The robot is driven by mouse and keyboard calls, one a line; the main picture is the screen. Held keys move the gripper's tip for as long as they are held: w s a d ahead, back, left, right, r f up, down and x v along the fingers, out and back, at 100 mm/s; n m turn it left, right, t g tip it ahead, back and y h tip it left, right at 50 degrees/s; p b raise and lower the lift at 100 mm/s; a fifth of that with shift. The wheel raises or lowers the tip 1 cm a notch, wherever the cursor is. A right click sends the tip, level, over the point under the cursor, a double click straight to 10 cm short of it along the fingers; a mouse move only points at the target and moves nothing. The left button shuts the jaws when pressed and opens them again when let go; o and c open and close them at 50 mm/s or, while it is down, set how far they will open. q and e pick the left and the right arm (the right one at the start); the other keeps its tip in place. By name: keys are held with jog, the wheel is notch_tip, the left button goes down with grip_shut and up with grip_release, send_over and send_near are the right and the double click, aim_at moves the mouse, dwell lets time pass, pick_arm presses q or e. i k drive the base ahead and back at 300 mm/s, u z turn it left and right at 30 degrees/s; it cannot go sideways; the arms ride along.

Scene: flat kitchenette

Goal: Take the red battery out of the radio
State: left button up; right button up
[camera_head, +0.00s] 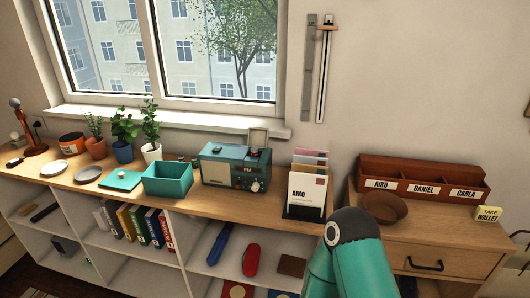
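The teal radio (236,168) stands on the wooden shelf top under the window, with its front dial facing me. A pale, frame-like panel (258,138) stands upright behind its right rear corner; I cannot tell if it is the radio's lid. Small dark shapes show on the radio's top, one with a hint of red, too small to make out. I cannot pick out a red battery. A teal link of my arm rises at the bottom, right of centre. Neither gripper is in view.
An open teal box (168,179) stands close to the radio's left. A letter holder (305,192) stands to its right. Potted plants (150,137) are at the back left. A brown bowl (386,208) and name-labelled organizer (422,180) sit on the right cabinet.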

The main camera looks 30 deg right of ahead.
aim_at(254, 151)
jog(key=i, duration=0.9)
jog(key=u, duration=0.05)
